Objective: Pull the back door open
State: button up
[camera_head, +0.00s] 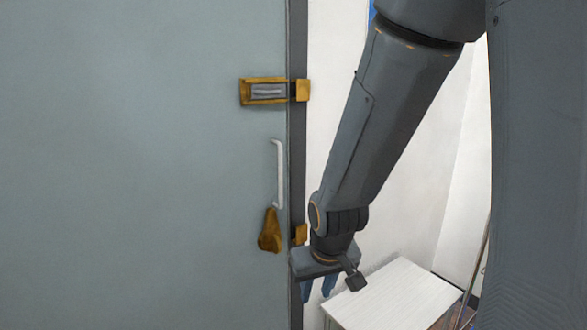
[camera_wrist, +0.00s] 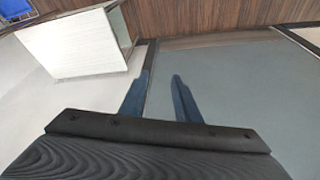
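The back door (camera_head: 140,160) is a large grey-green panel filling the left of the head view. It appears shut against its dark frame (camera_head: 298,160). A pale vertical pull handle (camera_head: 279,172) is on its right side, with a brass latch plate (camera_head: 268,92) above and a brass lever (camera_head: 270,232) below. My gripper (camera_head: 317,290) hangs pointing down, right of and below the handle, apart from it. In the wrist view, its two blue fingers (camera_wrist: 161,95) are spread with nothing between them. The door's grey surface (camera_wrist: 230,80) also shows there; the handle does not.
A white slatted table or box (camera_head: 395,297) stands low at the right, near my gripper. It also shows in the wrist view (camera_wrist: 80,43). A white wall (camera_head: 440,180) is behind my arm. Brown wood-look flooring (camera_wrist: 210,18) shows in the wrist view.

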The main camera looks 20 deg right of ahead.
jog(key=w+r+t, duration=0.3)
jog(key=w+t, duration=0.1)
jog(key=w, duration=0.5)
jog(key=n+t+y+p, duration=0.1)
jog(key=t+y+p, duration=0.1)
jog(key=t, duration=0.8)
send_near(281, 170)
jog(key=w, duration=0.6)
jog(key=w+p, duration=0.1)
jog(key=w, duration=0.1)
jog(key=w+a+p, duration=0.1)
jog(key=w, duration=0.1)
jog(key=shift+w+f, duration=0.1)
jog(key=shift+w, duration=0.15)
grip_shut()
